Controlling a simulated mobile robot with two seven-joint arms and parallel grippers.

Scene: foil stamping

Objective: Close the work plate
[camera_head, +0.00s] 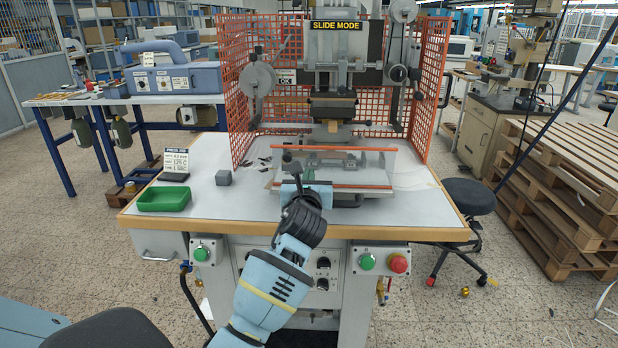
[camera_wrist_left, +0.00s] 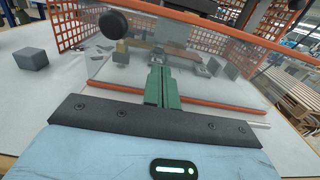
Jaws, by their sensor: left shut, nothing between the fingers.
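The work plate (camera_head: 350,187) sits at the front of the press table, with an orange front bar, and a second orange bar (camera_head: 340,149) stands higher behind it. In the left wrist view the orange front bar (camera_wrist_left: 205,107) runs across the picture beyond my fingers, with a see-through panel behind it. A black round knob (camera_wrist_left: 113,23) shows at the upper left there, and in the head view (camera_head: 287,157) near my fingertips. My left gripper (camera_head: 297,172) is shut and empty at the plate's left front; its green fingers (camera_wrist_left: 161,75) overlap the bar. I cannot tell whether they touch. My right gripper is out of view.
The press head (camera_head: 333,70) hangs above the plate inside orange mesh guards (camera_head: 240,100). The tabletop right of the plate is mostly clear.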

